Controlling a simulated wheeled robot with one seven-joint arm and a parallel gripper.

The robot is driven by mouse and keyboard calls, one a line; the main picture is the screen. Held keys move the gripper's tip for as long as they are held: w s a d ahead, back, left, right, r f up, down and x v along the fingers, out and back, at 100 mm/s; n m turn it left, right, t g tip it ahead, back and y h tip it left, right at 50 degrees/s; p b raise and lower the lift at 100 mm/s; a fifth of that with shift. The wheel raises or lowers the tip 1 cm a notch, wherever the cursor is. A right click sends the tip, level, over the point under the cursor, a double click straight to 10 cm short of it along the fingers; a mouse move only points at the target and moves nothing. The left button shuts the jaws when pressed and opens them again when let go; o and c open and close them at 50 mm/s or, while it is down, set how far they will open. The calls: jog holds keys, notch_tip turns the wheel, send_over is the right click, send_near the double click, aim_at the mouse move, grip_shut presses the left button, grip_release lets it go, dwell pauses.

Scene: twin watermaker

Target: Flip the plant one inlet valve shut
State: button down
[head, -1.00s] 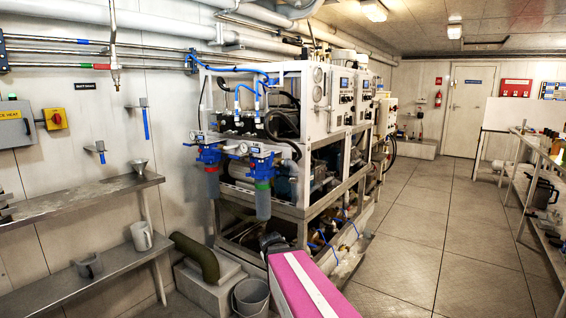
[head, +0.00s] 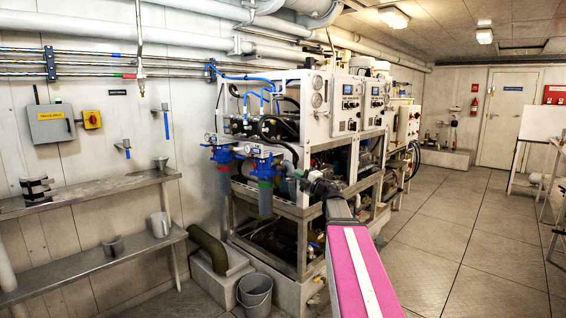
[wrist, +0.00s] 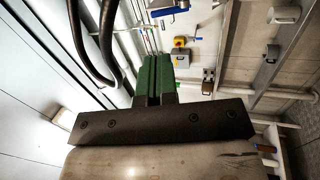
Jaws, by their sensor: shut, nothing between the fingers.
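Two blue valve handles hang down on the left wall, one (head: 126,147) left of the other (head: 166,127). Blue filter heads (head: 262,160) with valve-like fittings sit on the front left of the nearest plant rack (head: 303,165). I cannot tell which fitting is the plant one inlet valve. My gripper (head: 318,186) is in front of the rack's front corner, right of the filters, partly lost against dark parts. In the wrist view its green fingers (wrist: 157,76) are shut and empty. Blue handles (wrist: 168,10) show beyond them, apart from the fingers.
A grey box (head: 52,124) with a yellow label and a red switch (head: 92,119) are on the wall. Steel shelves (head: 95,188) with mugs stand below. The floor (head: 440,235) on the right is clear.

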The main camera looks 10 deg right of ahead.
jog(key=x, duration=1.3)
jog(key=shift+a+r+n+y, duration=0.3)
jog(key=shift+a+n, duration=0.1)
jog(key=shift+a, duration=0.1)
jog(key=shift+w+a+r, duration=0.35)
jog(key=shift+w+r, duration=0.15)
jog(key=shift+r, duration=0.1)
